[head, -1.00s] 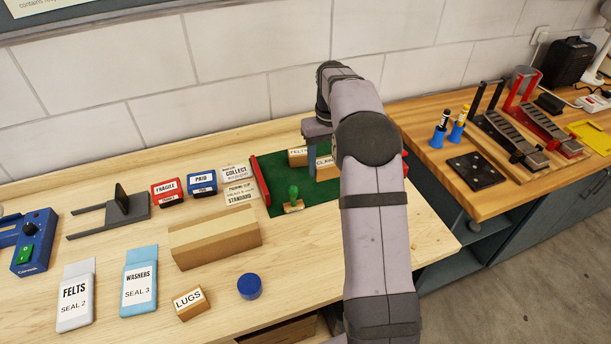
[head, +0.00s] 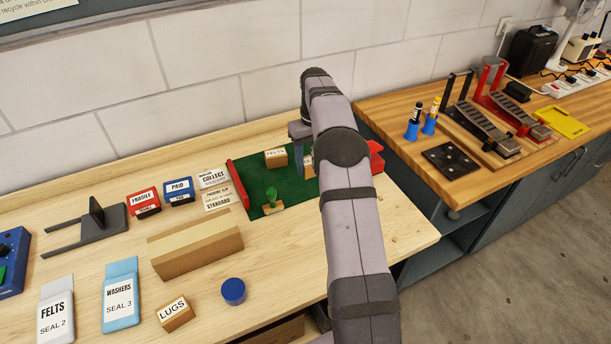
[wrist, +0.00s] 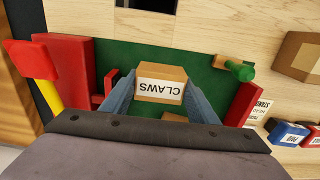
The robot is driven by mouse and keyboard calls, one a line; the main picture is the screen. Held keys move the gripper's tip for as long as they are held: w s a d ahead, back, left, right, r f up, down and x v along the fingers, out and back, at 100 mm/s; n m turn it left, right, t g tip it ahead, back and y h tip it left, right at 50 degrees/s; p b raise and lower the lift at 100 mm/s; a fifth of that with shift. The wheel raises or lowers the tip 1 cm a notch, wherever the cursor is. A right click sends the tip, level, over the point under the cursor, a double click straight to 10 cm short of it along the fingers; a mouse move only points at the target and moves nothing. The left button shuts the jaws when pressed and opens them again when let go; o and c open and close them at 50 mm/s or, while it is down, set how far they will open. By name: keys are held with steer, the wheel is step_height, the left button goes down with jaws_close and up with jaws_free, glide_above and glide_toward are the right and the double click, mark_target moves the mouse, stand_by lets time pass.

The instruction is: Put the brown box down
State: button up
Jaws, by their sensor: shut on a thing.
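In the head view the gripper (head: 299,152) is over the green mat (head: 240,179), and the CLAWS box (head: 308,168) is mostly hidden behind my arm. I cannot tell whether the box touches the mat. A second brown box, FELTS (head: 276,158), stands on the mat just left of the gripper. A brown edge (wrist: 173,118) shows below CLAWS in the wrist view.
A green-handled stamp (head: 271,199) stands at the mat's front. Red walls (head: 238,188) flank the mat. FRAGILE (head: 144,202) and PRIO (head: 179,190) blocks, a long brown block (head: 198,250), a LUGS box (head: 174,312) and a blue disc (head: 233,290) lie to the left and front.

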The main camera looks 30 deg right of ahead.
steer(key=shift+f+p, duration=0.95)
steer(key=shift+f, duration=2.4)
steer(key=shift+f, duration=0.1)
steer(key=o, duration=1.1)
step_height(320, 180, up, 12)
steer(key=b, duration=0.3)
steer(key=shift+f, duration=0.1)
steer(key=shift+r, duration=0.2)
